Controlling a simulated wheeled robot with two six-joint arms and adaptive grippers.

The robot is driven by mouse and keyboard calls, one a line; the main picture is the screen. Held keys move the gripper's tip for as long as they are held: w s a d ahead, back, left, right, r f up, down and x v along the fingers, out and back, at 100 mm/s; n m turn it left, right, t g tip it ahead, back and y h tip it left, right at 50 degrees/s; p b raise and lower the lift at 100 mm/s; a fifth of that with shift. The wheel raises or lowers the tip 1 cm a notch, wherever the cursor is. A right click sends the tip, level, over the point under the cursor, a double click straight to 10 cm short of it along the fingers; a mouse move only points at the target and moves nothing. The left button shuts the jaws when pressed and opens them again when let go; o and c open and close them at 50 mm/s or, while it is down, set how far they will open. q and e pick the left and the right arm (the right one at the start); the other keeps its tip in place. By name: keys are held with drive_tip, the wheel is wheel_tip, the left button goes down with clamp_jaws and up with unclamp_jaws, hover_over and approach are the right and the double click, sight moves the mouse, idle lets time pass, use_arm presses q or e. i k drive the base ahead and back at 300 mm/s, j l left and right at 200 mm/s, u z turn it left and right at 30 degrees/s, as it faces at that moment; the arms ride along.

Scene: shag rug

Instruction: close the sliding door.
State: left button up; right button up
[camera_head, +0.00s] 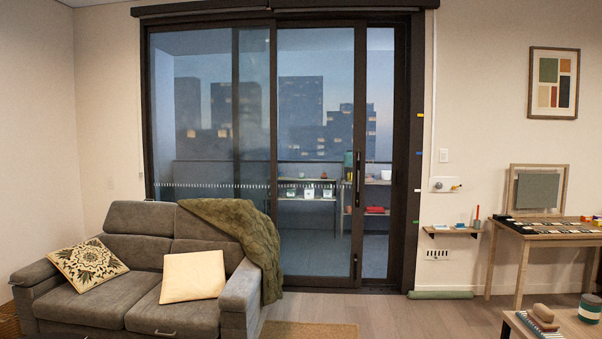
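The sliding door (315,230) is a dark-framed glass panel in the far wall. Its right upright (360,110) carries a long dark vertical handle (357,180). A narrow gap shows between this upright and the right jamb (405,160), with balcony shelves visible through it, so the door stands partly open. The door's left edge overlaps the left glass panel (195,110). Neither of my grippers is in view.
A grey sofa (180,255) with a green throw (240,235) stands before the left panel. Bare wood floor (390,312) lies before the door, with a rug (310,331) nearer. A wall shelf (452,231), desk (525,235) and low table (545,325) stand right.

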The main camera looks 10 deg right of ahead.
sight(360, 25)
drive_tip(key=i+u, duration=0.1)
drive_tip(key=i, duration=0.85)
drive_tip(key=i+l+z, duration=0.15)
drive_tip(key=i, duration=0.35)
drive_tip(key=i+z, duration=0.2)
drive_tip(key=i, duration=0.25)
drive_tip(key=i+z, duration=0.15)
drive_tip(key=i, duration=0.35)
drive_tip(key=i+j+z, duration=0.15)
drive_tip(key=i, duration=0.3)
drive_tip(key=i+j+z, duration=0.15)
drive_tip(key=i, duration=0.35)
drive_tip(key=i+j+z, duration=0.2)
drive_tip(key=i, duration=0.25)
drive_tip(key=i+j+z, duration=0.15)
drive_tip(key=i, duration=0.3)
